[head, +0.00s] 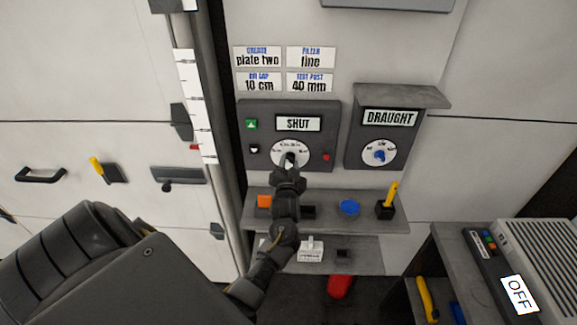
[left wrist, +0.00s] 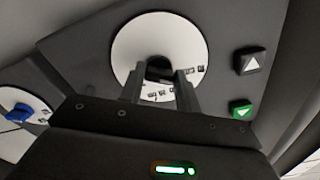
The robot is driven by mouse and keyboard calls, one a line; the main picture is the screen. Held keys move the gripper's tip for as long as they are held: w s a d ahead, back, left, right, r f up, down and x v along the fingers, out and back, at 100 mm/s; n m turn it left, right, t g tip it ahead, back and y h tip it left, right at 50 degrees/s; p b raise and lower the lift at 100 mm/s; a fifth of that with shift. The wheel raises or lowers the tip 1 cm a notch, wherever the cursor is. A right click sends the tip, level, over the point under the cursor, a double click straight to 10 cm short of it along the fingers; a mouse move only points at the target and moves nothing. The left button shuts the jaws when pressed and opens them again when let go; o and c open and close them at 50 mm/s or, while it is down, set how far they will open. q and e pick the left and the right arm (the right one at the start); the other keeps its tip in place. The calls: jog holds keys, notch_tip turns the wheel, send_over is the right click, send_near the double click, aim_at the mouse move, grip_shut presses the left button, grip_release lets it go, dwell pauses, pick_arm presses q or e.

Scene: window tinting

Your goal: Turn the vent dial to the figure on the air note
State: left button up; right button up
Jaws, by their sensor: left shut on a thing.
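The air note (head: 261,82) is a white card above the panels; it reads 10 cm under a small blue heading. Below it, a grey panel (head: 335,115) has a SHUT display (head: 298,124) and a round white dial (head: 303,147) with small marks, too small to read surely. I take this as the vent dial. My left gripper (head: 289,165) is at this dial, shut on its dark knob, which shows between the two fingers in the left wrist view (left wrist: 159,71). The gripper hides the dial's lower part in the head view. My right gripper is not in view.
A DRAUGHT panel (head: 352,140) with a blue knob (head: 380,155) stands just right, under a small hood. A shelf (head: 335,222) below holds a blue disc (head: 349,207) and a yellow-handled tool (head: 390,194).

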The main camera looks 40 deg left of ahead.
pick_arm(q)
jog(key=shift+f+n, duration=0.1)
jog(key=shift+n, duration=0.6)
jog(key=o, duration=1)
jog(key=b+v, duration=0.3)
jog(key=v, duration=0.8)
jog(key=shift+b, duration=0.35)
